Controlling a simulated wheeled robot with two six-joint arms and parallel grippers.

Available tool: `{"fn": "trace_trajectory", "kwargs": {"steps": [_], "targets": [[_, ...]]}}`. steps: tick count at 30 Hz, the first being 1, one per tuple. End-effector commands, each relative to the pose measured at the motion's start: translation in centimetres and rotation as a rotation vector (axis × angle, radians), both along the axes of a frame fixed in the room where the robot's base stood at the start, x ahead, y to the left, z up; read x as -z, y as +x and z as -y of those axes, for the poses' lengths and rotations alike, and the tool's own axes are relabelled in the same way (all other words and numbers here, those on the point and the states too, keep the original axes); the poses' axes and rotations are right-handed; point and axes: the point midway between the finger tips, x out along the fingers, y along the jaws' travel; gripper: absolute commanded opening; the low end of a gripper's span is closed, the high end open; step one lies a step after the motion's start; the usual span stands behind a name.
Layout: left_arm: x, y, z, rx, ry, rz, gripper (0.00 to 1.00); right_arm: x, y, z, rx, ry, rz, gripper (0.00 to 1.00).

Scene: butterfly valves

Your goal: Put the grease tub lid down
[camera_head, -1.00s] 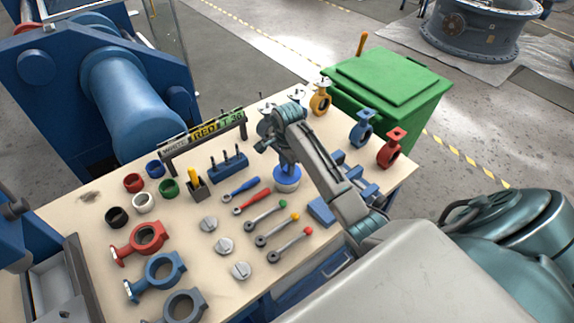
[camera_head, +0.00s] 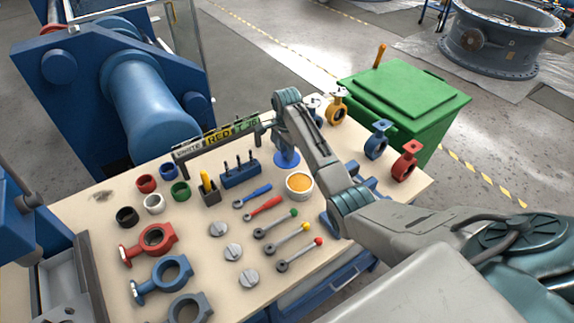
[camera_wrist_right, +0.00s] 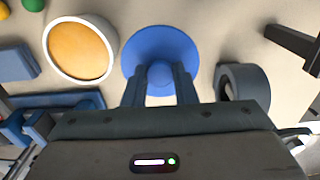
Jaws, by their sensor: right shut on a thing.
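The blue grease tub lid (camera_head: 287,159) is in my right gripper, behind the tub in the head view. My right gripper (camera_wrist_right: 160,75) is shut on the lid's raised grip; the round lid (camera_wrist_right: 160,48) shows flat in the right wrist view. I cannot tell whether its underside touches the bench. The white grease tub (camera_head: 300,186) stands open, with orange grease inside. It also shows in the right wrist view (camera_wrist_right: 80,50), left of the lid and apart from it. My left gripper is not in view.
A dark ring-shaped part (camera_wrist_right: 243,85) lies just right of the lid in the wrist view. A green bin (camera_head: 405,88) stands beyond the bench.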

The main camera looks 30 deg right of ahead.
Motion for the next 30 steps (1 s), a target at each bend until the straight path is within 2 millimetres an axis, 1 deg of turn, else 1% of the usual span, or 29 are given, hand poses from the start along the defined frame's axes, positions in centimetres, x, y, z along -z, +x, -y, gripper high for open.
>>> {"fn": "trace_trajectory", "kwargs": {"steps": [1,5,12,14,26,27,29,30], "targets": [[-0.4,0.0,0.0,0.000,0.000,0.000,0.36,0.7,-0.1,0.0,0.000,0.001,-0.004,0.00],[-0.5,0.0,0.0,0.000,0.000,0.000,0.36,1.9,0.0,0.0,0.000,0.000,-0.001,0.00],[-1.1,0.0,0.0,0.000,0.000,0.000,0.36,5.2,-0.1,0.0,0.000,0.001,-0.002,0.00],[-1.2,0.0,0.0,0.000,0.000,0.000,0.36,5.7,-0.1,0.0,0.000,0.000,-0.001,0.00],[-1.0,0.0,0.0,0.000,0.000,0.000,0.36,6.4,-0.1,0.0,0.000,0.000,0.001,0.00],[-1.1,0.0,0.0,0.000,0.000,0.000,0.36,6.3,0.0,0.0,0.000,-0.001,0.001,0.33],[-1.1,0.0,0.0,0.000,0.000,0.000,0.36,6.3,0.0,0.0,0.000,-0.001,0.001,0.45],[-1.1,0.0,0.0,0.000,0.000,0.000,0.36,6.3,0.0,0.0,0.000,-0.001,0.001,0.47]]}}
